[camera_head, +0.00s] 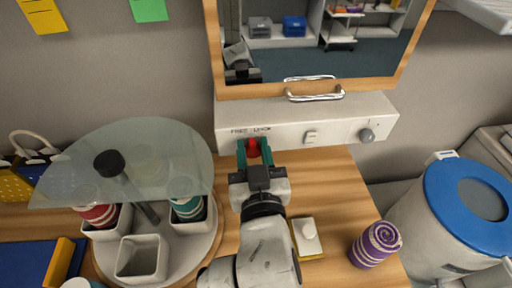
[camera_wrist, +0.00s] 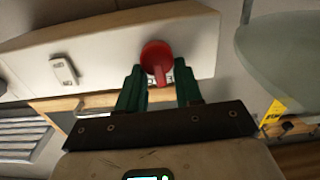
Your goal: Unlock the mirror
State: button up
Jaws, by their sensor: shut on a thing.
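The mirror (camera_head: 318,50) in a wooden frame stands above a white panel (camera_head: 290,118), with a metal handle (camera_head: 315,93) at its lower edge. Near the panel's left end is a red knob (camera_head: 253,147), below the small printed words FREE and LOCK. My gripper (camera_head: 254,152) has its green fingers either side of the knob and is shut on it. In the wrist view the red knob (camera_wrist: 157,55) has its narrow tab pointing down between the fingertips of my gripper (camera_wrist: 160,85). I cannot tell which word it points to.
The panel also carries a white switch (camera_head: 311,137) and a grey dial (camera_head: 366,135). A round rack with a glass top (camera_head: 135,150) stands close on the left. A purple striped roll (camera_head: 376,244) and a blue-lidded bin (camera_head: 470,200) are on the right.

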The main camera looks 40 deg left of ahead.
jog(key=n, duration=0.1)
jog(key=n+p, duration=0.1)
jog(key=n, duration=0.1)
jog(key=shift+s+a+n, duration=0.15)
jog(key=shift+s+n, duration=0.05)
jog(key=shift+n, duration=0.1)
jog(key=shift+s+a+f+n+p, duration=0.1)
jog(key=shift+n+p, duration=0.15)
jog(key=shift+n, duration=0.7)
jog(key=shift+s+a+f+n+p, duration=0.1)
jog(key=shift+n+p, duration=0.1)
jog(key=shift+n, duration=0.75)
jog(key=o, duration=1)
jog(key=b+v, duration=0.1)
jog(key=v, duration=0.9)
jog(key=shift+s+d, duration=0.25)
jog(key=shift+s, duration=0.1)
